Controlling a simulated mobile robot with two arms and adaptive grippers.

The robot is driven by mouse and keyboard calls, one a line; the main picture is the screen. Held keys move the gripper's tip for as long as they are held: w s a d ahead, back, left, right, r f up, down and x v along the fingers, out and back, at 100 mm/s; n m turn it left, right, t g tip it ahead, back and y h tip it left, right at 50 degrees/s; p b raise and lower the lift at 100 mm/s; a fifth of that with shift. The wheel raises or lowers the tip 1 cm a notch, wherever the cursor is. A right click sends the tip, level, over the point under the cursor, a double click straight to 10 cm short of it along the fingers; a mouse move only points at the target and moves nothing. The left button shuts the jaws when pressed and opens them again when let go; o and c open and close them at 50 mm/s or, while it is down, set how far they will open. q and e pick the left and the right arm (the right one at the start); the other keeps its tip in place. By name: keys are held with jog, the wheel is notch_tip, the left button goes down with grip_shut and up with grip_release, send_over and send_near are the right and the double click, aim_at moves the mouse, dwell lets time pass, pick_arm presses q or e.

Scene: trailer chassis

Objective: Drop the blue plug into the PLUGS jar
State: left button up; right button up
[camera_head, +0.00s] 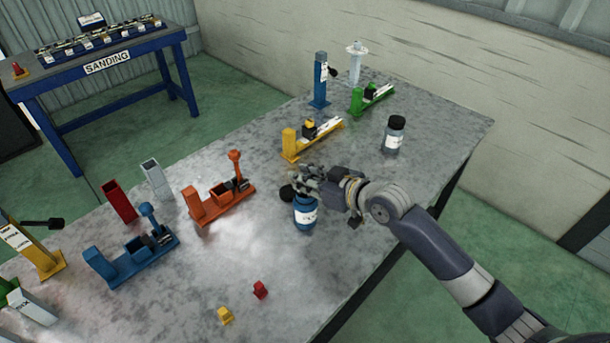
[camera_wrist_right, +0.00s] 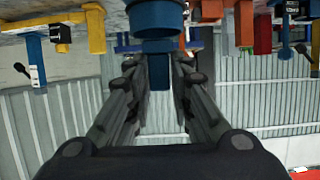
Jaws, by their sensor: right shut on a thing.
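A blue jar (camera_head: 305,218) with a white label stands on the table in the head view. The label is too small to read. A black round part (camera_head: 287,193), possibly its lid, shows at the jar's upper left. My right gripper (camera_head: 308,182) is directly over the jar's top and hides its mouth. In the right wrist view, the gripper (camera_wrist_right: 159,75) is shut on a blue plug (camera_wrist_right: 158,72), which sits between the fingers. The blue jar (camera_wrist_right: 155,18) is just beyond the fingertips there. I cannot tell whether the plug is inside the mouth. My left gripper is not in view.
A dark jar (camera_head: 393,140) with a black lid stands to the right. Yellow (camera_head: 290,145), orange (camera_head: 220,208) and blue (camera_head: 125,262) fixtures stand to the left and behind. Small yellow (camera_head: 225,315) and red (camera_head: 260,290) pieces lie in front.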

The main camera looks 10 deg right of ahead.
jog(key=shift+f, duration=0.1)
jog(key=o, duration=0.8)
jog(key=shift+o, duration=0.2)
notch_tip(320, 180, up, 7)
jog(key=p, duration=0.7)
